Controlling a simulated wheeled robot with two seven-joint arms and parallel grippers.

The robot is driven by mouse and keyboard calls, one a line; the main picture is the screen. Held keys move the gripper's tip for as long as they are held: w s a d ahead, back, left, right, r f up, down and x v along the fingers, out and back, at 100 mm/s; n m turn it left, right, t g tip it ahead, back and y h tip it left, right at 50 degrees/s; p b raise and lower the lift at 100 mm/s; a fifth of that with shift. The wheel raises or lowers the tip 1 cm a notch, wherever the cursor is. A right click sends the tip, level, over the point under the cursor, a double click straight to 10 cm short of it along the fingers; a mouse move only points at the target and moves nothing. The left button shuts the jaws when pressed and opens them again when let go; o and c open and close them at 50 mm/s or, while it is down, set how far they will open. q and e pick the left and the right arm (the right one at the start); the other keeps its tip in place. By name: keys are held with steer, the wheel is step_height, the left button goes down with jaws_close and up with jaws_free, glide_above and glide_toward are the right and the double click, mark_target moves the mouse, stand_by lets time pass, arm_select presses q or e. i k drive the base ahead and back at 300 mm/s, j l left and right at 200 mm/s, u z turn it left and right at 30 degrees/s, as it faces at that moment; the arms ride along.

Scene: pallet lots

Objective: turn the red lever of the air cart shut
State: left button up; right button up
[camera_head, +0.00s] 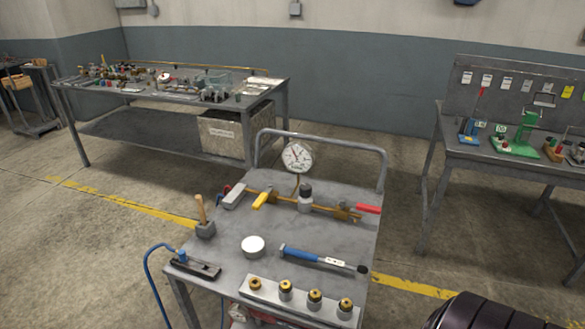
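The air cart (225,250) stands in front of me, a grey metal table with a tubular rail at its far side. A brass pipe (284,199) with valves runs across its far half. The red lever (368,209) sits at the pipe's right end by the cart's right edge and points right, roughly in line with the pipe. A yellow lever (260,200) sits near the pipe's left end, angled across it. A round white dial gauge (298,156) stands behind the pipe; its reading is too small to tell. Neither gripper is in view.
On the cart lie a blue-handled tool (302,254), a white round lid (253,246), a strip with several brass fittings (265,299) and a brush pot (206,229). A blue hose (147,270) hangs at left. Benches stand back left (260,91) and right (465,150).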

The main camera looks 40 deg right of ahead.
mark_target(360, 207)
steer(key=z, duration=1.85)
